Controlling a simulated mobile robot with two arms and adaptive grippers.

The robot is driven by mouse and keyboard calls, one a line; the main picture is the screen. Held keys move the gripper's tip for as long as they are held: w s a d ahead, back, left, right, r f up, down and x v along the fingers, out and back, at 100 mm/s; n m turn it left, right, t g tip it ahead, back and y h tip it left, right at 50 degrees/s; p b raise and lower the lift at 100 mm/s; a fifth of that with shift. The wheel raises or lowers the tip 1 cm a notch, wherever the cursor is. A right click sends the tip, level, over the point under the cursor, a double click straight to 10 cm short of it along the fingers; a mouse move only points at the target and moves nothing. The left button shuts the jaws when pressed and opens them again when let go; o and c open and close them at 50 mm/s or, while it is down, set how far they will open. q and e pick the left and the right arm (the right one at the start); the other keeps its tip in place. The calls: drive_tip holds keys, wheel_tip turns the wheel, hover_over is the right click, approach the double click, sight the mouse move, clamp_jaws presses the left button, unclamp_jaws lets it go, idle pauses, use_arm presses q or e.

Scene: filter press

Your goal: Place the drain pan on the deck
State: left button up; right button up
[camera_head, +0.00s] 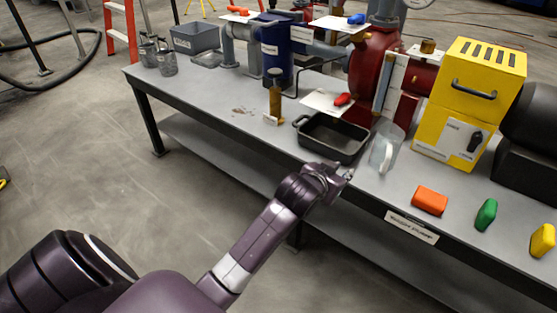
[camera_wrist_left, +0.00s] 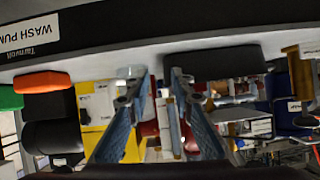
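The drain pan (camera_head: 335,137), a black rectangular tray with raised walls and a side handle, sits on the grey bench top near its front edge. In the upside-down left wrist view it is the dark shape (camera_wrist_left: 228,62) behind one fingertip. My left gripper (camera_head: 338,180) is at the bench's front edge, just before the pan's near wall. Its two fingers (camera_wrist_left: 153,88) are spread, with nothing seen held between them. Whether a fingertip touches the pan cannot be told. My right gripper is not in view. No separate deck can be picked out.
A clear jug (camera_head: 384,152) stands right of the pan, close to my left gripper. Orange, green and yellow blocks lie at right. Bench top left of the pan is mostly clear.

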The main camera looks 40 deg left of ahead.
use_arm(q)
drive_tip(key=s+f+g, duration=0.3)
drive_tip(key=s+f, duration=0.2)
drive_tip(key=s, duration=0.7)
drive_tip(key=s+d+f+g, duration=0.1)
drive_tip(key=s+f+g, duration=0.2)
drive_tip(key=s, duration=0.9)
drive_tip(key=s+d+f+m+g, duration=0.1)
drive_tip(key=s+f+g, duration=0.2)
drive_tip(key=s+f, duration=0.5)
drive_tip(key=s, duration=0.4)
drive_tip(key=shift+f, duration=0.25)
